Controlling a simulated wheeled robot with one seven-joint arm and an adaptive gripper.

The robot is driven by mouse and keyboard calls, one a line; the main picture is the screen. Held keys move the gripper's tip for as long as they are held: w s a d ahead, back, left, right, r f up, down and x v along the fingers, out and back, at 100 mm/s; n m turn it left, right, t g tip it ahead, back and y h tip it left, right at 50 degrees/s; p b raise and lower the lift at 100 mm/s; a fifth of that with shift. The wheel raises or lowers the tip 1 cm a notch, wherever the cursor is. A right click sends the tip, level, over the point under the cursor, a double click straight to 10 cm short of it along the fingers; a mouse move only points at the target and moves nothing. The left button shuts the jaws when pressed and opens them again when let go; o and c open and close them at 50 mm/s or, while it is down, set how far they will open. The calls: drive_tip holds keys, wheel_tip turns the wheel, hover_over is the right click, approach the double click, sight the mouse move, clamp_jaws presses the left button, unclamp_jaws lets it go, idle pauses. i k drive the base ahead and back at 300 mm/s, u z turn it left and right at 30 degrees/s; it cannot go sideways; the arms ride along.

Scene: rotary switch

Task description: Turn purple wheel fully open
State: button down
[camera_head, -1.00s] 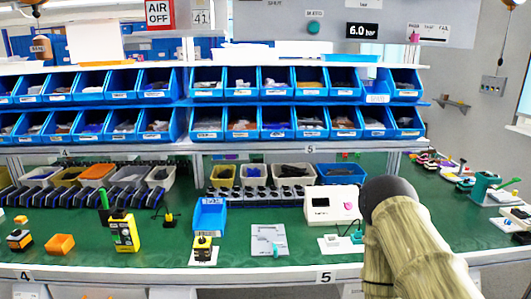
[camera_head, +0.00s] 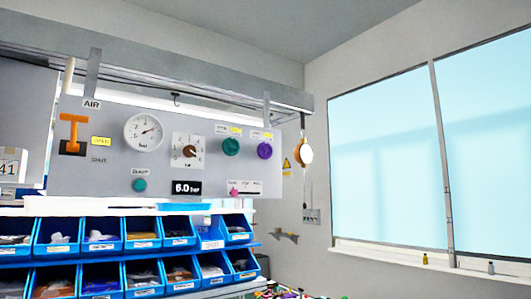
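The purple wheel (camera_head: 264,151) is a small round knob on the grey panel, near its right edge, with a yellow and white label above it. A similar teal wheel (camera_head: 231,147) is just to its left, also with a label above. The exact turn position of the purple wheel is too small to tell. My gripper and arm are not in view now.
The grey panel (camera_head: 100,185) also bears a round gauge (camera_head: 144,132), a brown rotary knob (camera_head: 190,151), an orange handle (camera_head: 73,132), a teal knob (camera_head: 139,185) and a 6.0 bar display (camera_head: 186,188). Blue bins (camera_head: 140,234) stand below. A yellow-white round item (camera_head: 304,151) hangs at right.

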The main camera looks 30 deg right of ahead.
sight(264, 150)
drive_tip(key=z, duration=0.35)
drive_tip(key=i, duration=0.35)
drive_tip(key=z, duration=0.75)
